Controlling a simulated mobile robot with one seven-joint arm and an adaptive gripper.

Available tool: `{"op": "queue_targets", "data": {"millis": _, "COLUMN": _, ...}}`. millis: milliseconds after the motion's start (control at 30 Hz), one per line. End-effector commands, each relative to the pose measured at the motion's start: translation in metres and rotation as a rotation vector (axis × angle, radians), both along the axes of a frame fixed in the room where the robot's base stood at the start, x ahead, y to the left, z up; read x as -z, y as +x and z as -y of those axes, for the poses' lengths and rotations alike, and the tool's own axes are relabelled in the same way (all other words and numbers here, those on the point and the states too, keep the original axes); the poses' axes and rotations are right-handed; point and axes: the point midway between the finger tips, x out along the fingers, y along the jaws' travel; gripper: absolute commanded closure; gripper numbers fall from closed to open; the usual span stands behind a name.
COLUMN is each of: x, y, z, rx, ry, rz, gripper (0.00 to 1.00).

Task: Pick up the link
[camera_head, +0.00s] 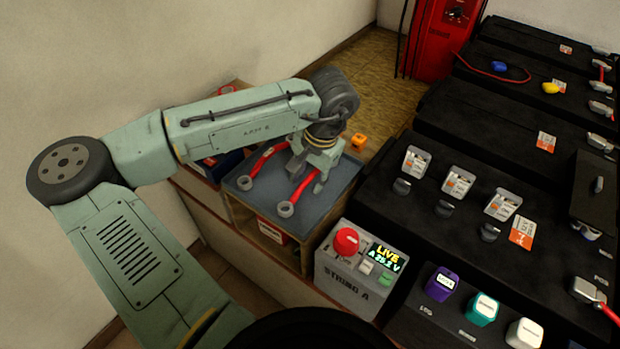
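Two red links with grey ring ends lie on the blue-grey top of a small stand (340,190). The left link (265,160) curves down to a ring near the stand's left side. The right link (302,187) runs from under my gripper to a ring near the front edge. My gripper (307,180) points down over the right link, with its fingers apart on either side of it. I cannot tell whether they touch it. The far ends of both links are hidden by my arm and gripper.
A grey STRING A box (350,281) with a red knob and a "LIVE" display stands in front of the stand. Black battery units (480,262) fill the right. A small orange object (358,141) sits behind the gripper. A wall borders the left.

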Motion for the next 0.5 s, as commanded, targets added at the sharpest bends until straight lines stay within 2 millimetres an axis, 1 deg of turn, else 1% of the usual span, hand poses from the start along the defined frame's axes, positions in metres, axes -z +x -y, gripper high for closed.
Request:
{"op": "queue_targets", "data": {"millis": 33, "x": -0.0001, "y": 0.0000, "z": 0.0000, "rx": 0.000, "ry": 0.000, "rz": 0.000, "gripper": 0.67}}
{"op": "queue_targets", "data": {"millis": 67, "x": -0.0001, "y": 0.0000, "z": 0.0000, "rx": 0.000, "ry": 0.000, "rz": 0.000, "gripper": 0.69}}
{"op": "queue_targets", "data": {"millis": 500, "x": -0.0004, "y": 0.0000, "z": 0.0001, "rx": 0.000, "ry": 0.000, "rz": 0.000, "gripper": 0.98}}
